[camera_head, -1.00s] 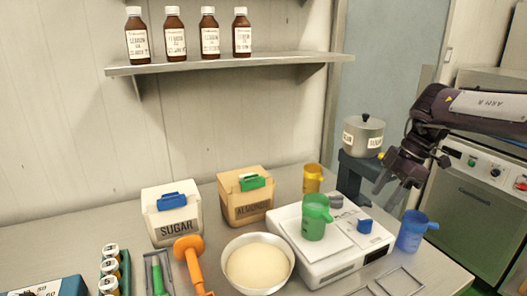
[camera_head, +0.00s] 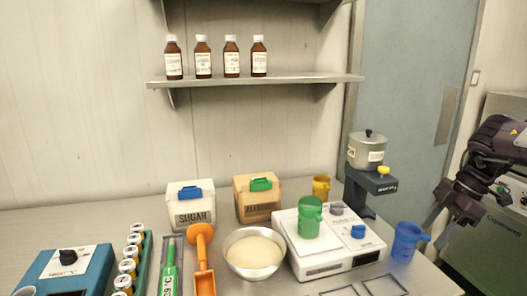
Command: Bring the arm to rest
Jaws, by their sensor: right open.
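My right gripper (camera_head: 439,212) is at the right side of the head view, with its arm coming in from the right edge. Its fingers point down and to the left, apart and empty, in front of the grey-blue door. In the picture it is just right of the blue jug (camera_head: 405,243) and touches nothing that I can see. My left gripper is not in view.
The table holds a white scale (camera_head: 313,270) with a green jug (camera_head: 308,218), a bowl (camera_head: 254,255), sugar and almond boxes, an orange scoop (camera_head: 203,270) and a thermometer. A lidded pot (camera_head: 367,151) stands on a stand (camera_head: 371,184). A bottle shelf (camera_head: 270,79) hangs above.

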